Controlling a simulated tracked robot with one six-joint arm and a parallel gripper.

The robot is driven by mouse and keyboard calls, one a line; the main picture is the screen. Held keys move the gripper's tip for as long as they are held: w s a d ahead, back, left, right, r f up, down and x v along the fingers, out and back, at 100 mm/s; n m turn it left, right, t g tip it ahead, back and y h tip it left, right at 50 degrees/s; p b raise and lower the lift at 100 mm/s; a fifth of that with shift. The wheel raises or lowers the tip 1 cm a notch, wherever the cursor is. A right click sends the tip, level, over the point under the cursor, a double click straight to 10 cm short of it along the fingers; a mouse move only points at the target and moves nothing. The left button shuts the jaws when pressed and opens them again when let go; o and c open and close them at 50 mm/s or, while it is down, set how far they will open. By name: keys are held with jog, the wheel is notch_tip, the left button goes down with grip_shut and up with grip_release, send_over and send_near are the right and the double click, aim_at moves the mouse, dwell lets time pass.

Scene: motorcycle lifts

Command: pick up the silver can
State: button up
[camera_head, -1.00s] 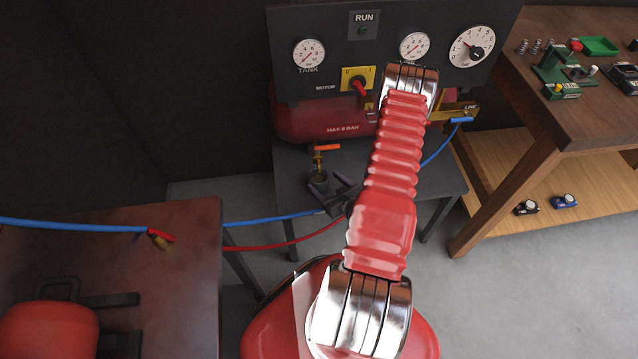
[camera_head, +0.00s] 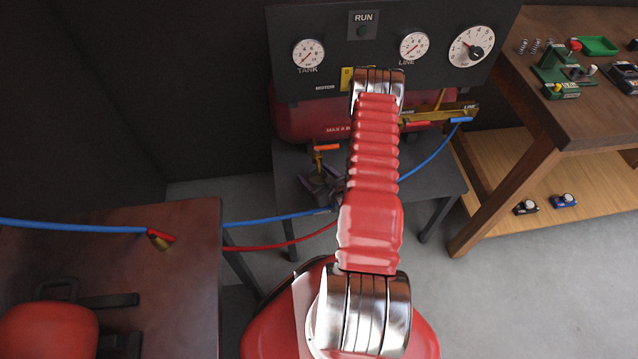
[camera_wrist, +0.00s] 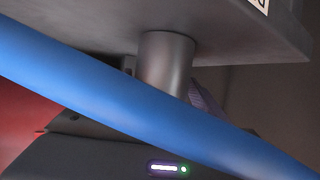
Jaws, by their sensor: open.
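The silver can (camera_wrist: 165,58) shows in the wrist view as a plain grey metallic cylinder, its upper end in the picture against a dark slab. Its other end is hidden behind a blue hose. In the head view my gripper (camera_head: 322,186) is open and low over the dark stand, below the orange-handled valve. The can is hard to make out there among the dark fingers. In the wrist view a purplish finger shows just right of the can. I cannot tell whether the fingers touch it.
The blue hose (camera_wrist: 110,95) crosses close before the wrist camera. A red hose (camera_head: 285,243) runs low toward the left table (camera_head: 195,270). The compressor panel (camera_head: 390,60) rises behind my gripper. A wooden bench (camera_head: 560,120) stands at the right, with clear floor before it.

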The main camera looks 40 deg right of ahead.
jog(key=shift+w+d+f, duration=0.15)
jog(key=shift+w+f, duration=0.15)
jog(key=shift+w, duration=0.35)
jog(key=shift+c, duration=0.5)
jog(key=c, duration=1.2)
jog(key=shift+o, duration=0.2)
jog(key=shift+r, duration=0.1)
jog(key=shift+r, duration=1.65)
jog(key=s+a, duration=0.2)
jog(key=s, duration=0.6)
jog(key=s+a, duration=0.1)
jog(key=s, duration=0.8)
jog(key=shift+s+a, duration=0.3)
jog(key=shift+a, duration=0.05)
